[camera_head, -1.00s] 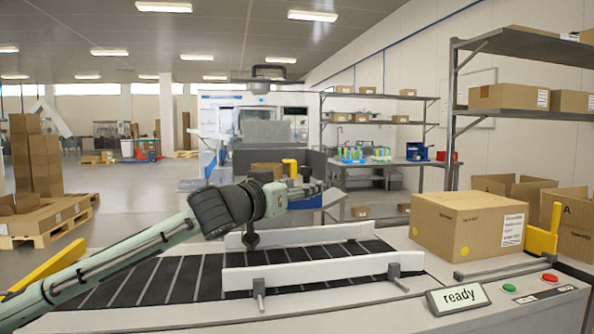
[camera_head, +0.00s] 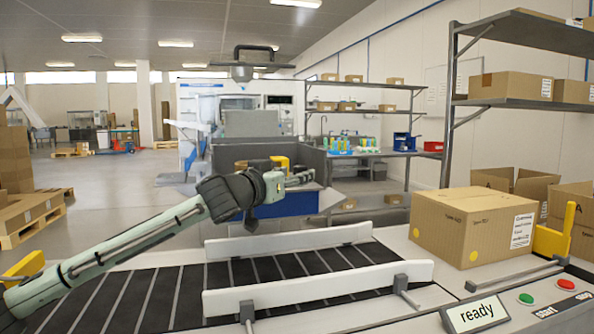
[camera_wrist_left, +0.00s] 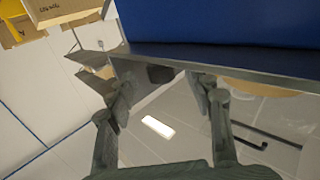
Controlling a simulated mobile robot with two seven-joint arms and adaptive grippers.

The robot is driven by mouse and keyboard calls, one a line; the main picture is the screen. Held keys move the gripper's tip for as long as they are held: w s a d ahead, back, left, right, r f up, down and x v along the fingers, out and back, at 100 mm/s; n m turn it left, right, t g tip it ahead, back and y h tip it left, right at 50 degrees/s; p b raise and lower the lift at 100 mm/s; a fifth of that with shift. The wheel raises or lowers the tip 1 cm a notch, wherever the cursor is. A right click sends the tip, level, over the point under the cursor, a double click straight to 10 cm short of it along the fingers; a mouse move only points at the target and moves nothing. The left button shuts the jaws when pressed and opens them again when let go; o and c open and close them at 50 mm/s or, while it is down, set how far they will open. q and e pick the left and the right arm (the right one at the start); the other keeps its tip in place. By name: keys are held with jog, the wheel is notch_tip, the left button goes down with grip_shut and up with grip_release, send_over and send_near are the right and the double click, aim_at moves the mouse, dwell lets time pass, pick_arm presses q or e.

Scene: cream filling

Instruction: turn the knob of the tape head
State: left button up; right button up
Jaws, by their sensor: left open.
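My left gripper (camera_head: 302,179) reaches in from the left over the far side of the conveyor and is open. In the left wrist view its two fingers (camera_wrist_left: 165,92) are spread apart with nothing held between them. A blue panel (camera_wrist_left: 225,22) with a dark edge lies close beyond the fingertips there. In the head view a blue panel (camera_head: 285,205) shows behind and below the gripper, with a yellow part (camera_head: 280,163) just behind the gripper. I cannot make out the tape head or its knob for certain. My right gripper is not in view.
The conveyor (camera_head: 150,300) has white side rails (camera_head: 320,286). Shelves (camera_head: 520,105) hold boxes.

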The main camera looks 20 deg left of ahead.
pick_arm(q)
jog(key=shift+w+d, duration=0.15)
jog(key=shift+w, duration=0.95)
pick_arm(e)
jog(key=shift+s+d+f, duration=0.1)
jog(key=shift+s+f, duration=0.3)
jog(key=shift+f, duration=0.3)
pick_arm(q)
jog(key=shift+c, duration=0.2)
jog(key=c, duration=1.1)
jog(key=shift+f, duration=0.1)
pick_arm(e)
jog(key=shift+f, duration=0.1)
